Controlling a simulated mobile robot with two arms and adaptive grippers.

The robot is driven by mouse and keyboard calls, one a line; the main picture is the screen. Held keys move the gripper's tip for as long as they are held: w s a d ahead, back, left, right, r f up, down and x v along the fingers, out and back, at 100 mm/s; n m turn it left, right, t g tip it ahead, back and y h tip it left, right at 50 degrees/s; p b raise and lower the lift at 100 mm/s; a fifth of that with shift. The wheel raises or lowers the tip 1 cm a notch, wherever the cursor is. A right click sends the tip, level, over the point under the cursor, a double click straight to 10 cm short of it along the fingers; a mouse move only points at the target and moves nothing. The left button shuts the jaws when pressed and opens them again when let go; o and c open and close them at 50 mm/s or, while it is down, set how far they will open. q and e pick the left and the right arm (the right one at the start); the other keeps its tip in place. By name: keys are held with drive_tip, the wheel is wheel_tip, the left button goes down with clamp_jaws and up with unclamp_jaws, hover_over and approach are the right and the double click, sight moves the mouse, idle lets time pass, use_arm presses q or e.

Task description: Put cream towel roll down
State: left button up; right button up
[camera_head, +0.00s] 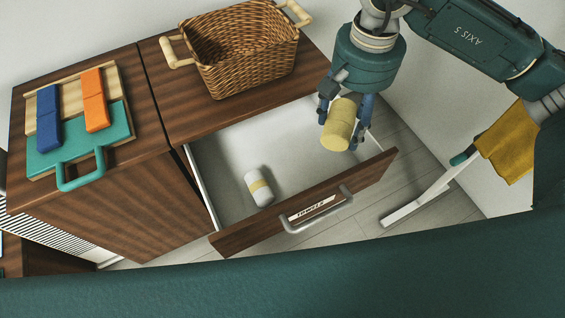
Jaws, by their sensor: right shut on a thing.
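My right gripper (345,112) hangs down from the upper right over the right part of the open drawer. It is shut on a cream-yellow towel roll (338,127), with a finger on each side. The roll appears to be held above the drawer floor. The open drawer (225,165) has a white inside and a wooden front labelled "TOWELS". My left gripper is not in view.
A wicker basket (240,60) stands on the wooden cabinet top (185,115). A teal-edged board (110,130) with blue and orange blocks lies to its left. A mustard cloth (506,142) hangs at the right. The drawer's middle is clear.

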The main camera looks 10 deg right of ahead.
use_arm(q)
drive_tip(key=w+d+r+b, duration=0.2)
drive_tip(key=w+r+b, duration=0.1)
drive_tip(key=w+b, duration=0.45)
use_arm(e)
drive_tip(key=w+a+f+m+b, duration=0.2)
drive_tip(key=w+f+m+b, duration=0.45)
drive_tip(key=f+m, duration=0.3)
drive_tip(key=shift+n, duration=0.35)
drive_tip(key=f, duration=0.5)
drive_tip(key=f+b, duration=0.1)
drive_tip(key=f, duration=0.8)
drive_tip(key=shift+w+d+f, duration=0.25)
drive_tip(key=shift+w+f, duration=0.05)
drive_tip(key=shift+w, duration=0.1)
drive_tip(key=shift+f+b, duration=0.3)
drive_tip(key=shift+f, duration=0.15)
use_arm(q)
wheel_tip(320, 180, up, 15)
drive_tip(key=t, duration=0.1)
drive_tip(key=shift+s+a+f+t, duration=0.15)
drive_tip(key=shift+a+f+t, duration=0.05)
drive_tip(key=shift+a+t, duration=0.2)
use_arm(e)
drive_tip(key=shift+f, duration=1.9)
use_arm(q)
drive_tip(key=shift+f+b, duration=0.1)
drive_tip(key=shift+b, duration=0.25)
use_arm(e)
drive_tip(key=shift+f, duration=0.1)
